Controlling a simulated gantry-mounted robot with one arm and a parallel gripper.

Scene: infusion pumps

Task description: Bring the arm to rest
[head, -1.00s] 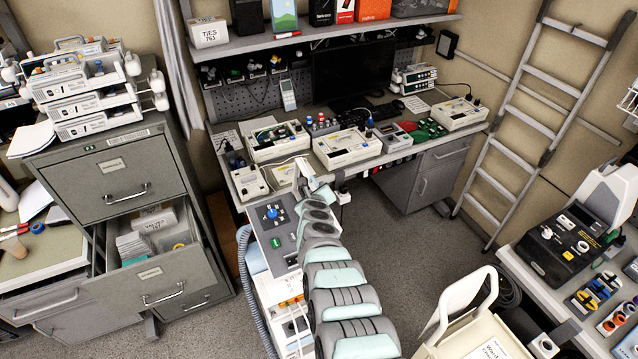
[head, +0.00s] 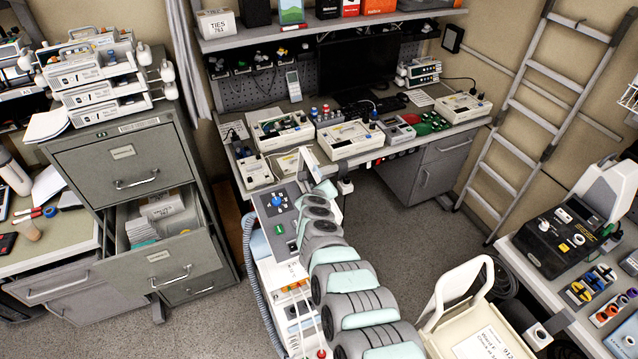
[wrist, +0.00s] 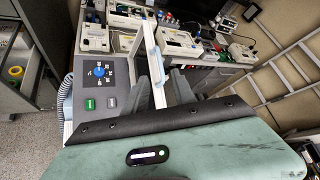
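My arm runs up the middle of the head view, its segments grey and pale green. My gripper (head: 318,178) is at its far end, beside the cart's control panel (head: 276,208) and short of the workbench. In the wrist view my gripper's dark fingers (wrist: 166,85) stand apart. A white bar with a pale blue edge (wrist: 153,62) shows between them in the picture; whether they touch it is unclear. I see no loose object held.
The workbench (head: 400,146) ahead carries several pumps. A filing cabinet (head: 125,160) with an open drawer (head: 160,262) stands left. A ladder (head: 535,110) leans at the right wall. A cream bin (head: 480,325) and a side table (head: 585,325) are right.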

